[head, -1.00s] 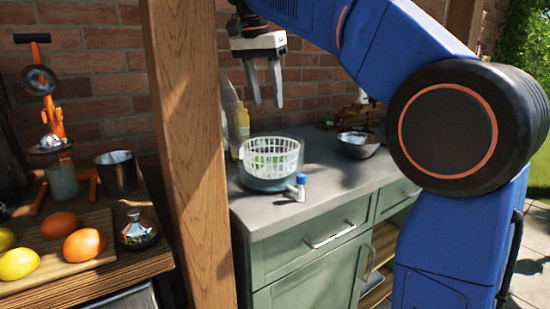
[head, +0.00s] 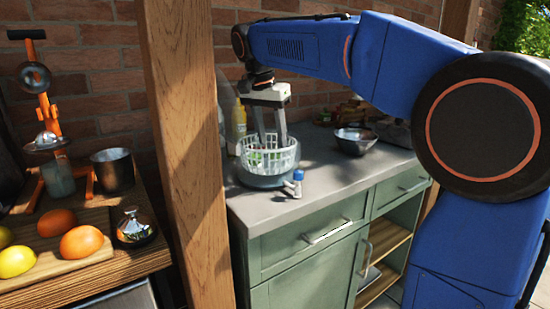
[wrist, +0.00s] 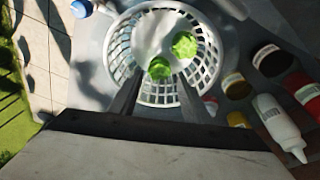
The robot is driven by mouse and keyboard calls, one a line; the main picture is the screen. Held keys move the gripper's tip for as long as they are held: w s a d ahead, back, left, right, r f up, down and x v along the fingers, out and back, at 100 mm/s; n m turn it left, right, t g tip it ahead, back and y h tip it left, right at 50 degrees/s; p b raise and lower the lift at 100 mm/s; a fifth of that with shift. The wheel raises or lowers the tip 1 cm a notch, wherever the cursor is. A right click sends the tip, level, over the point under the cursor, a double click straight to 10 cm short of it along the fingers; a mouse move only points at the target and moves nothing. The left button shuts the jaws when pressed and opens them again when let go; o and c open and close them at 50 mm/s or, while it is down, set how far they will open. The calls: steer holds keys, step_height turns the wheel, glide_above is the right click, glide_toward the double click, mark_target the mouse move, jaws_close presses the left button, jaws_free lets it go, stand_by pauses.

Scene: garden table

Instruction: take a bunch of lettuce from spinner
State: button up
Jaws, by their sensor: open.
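The spinner (head: 262,178) stands on the grey counter, a white slotted basket in a clear bowl. In the wrist view its white basket (wrist: 121,47) shows from above. Two green lettuce bunches lie in it: one (wrist: 184,45) to the upper right, one (wrist: 159,68) nearer the middle. My gripper (head: 271,144) points down with its fingers reaching into the basket from above. In the wrist view my gripper (wrist: 158,84) is open, the fingers apart, with the nearer bunch close between the tips. Whether the tips touch it I cannot tell.
A blue-capped shaker (head: 297,184) stands in front of the spinner. Bottles and jars (wrist: 278,122) stand close on its other side. A metal bowl (head: 356,141) is to the right. A wooden post (head: 184,150) rises left of the counter.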

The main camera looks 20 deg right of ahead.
steer(key=x, duration=0.4)
steer(key=shift+s, duration=0.15)
steer(key=c, duration=0.8)
steer(key=shift+r, duration=0.1)
